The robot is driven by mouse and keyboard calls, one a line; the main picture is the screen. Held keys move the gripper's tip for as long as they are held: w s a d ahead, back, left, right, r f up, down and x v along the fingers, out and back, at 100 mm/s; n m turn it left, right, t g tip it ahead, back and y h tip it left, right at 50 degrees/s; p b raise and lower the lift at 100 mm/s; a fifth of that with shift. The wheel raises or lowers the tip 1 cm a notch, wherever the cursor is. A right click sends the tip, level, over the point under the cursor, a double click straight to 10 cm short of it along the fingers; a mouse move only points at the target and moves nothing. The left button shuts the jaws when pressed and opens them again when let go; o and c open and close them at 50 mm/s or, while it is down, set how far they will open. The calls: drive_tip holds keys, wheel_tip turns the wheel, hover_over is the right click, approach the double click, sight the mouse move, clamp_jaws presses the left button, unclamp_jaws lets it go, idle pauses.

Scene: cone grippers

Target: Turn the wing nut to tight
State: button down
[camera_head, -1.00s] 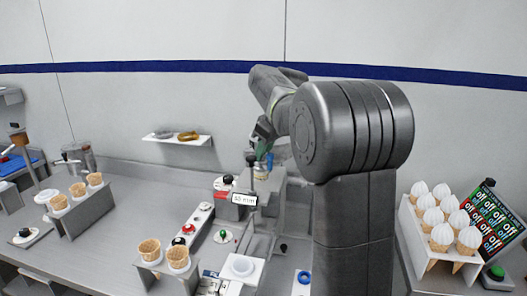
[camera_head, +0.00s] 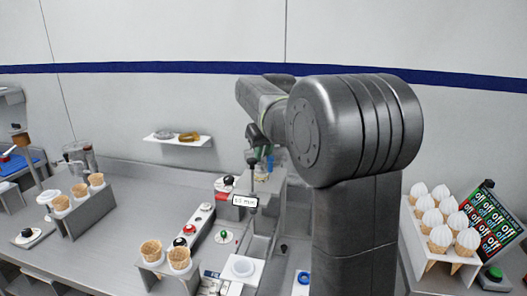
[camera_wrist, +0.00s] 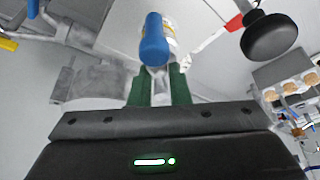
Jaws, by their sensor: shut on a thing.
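My gripper shows in the wrist view (camera_wrist: 160,90), its two green fingers close together with a narrow pale grey piece (camera_wrist: 161,88) between them. The piece appears to be the wing nut, but its wings are mostly hidden by the fingers. A blue cylinder (camera_wrist: 154,40) stands just beyond the fingertips. In the head view my gripper (camera_head: 258,160) is small, above the grey stand at the back of the counter, and the wing nut cannot be made out there. How tight the nut is cannot be told.
A black round knob (camera_wrist: 269,37) is close by at right in the wrist view. A small label (camera_head: 245,201) stands in front of the grey stand. A wall shelf (camera_head: 178,140) is behind left. Cone racks stand at left (camera_head: 85,213) and right (camera_head: 432,250).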

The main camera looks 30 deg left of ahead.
drive_tip(key=m, duration=0.2)
drive_tip(key=m+t+h+p, duration=0.1)
drive_tip(key=m, duration=0.1)
drive_tip(key=m+h, duration=0.1)
drive_tip(key=m, duration=0.1)
drive_tip(key=shift+s+a+r+t, duration=0.1)
drive_tip(key=shift+s+a+t, duration=0.1)
drive_tip(key=shift+a+t, duration=0.1)
drive_tip(key=m+h, duration=0.1)
drive_tip(key=m, duration=0.2)
drive_tip(key=m+h+p, duration=0.1)
drive_tip(key=m, duration=0.2)
drive_tip(key=shift+a+m+t+p, duration=0.15)
drive_tip(key=shift+m+t+p, duration=0.15)
drive_tip(key=shift+m, duration=0.1)
drive_tip(key=c, duration=1.4)
unclamp_jaws()
drive_tip(key=shift+o, duration=0.2)
drive_tip(key=v, duration=1.3)
drive_tip(key=shift+a+r+b, duration=0.2)
drive_tip(key=shift+r+b, duration=0.15)
drive_tip(key=shift+b, duration=0.1)
drive_tip(key=x, duration=0.7)
drive_tip(key=p+x, duration=0.1)
drive_tip(key=x, duration=0.5)
drive_tip(key=shift+d+f, duration=0.2)
drive_tip(key=shift+f, duration=0.25)
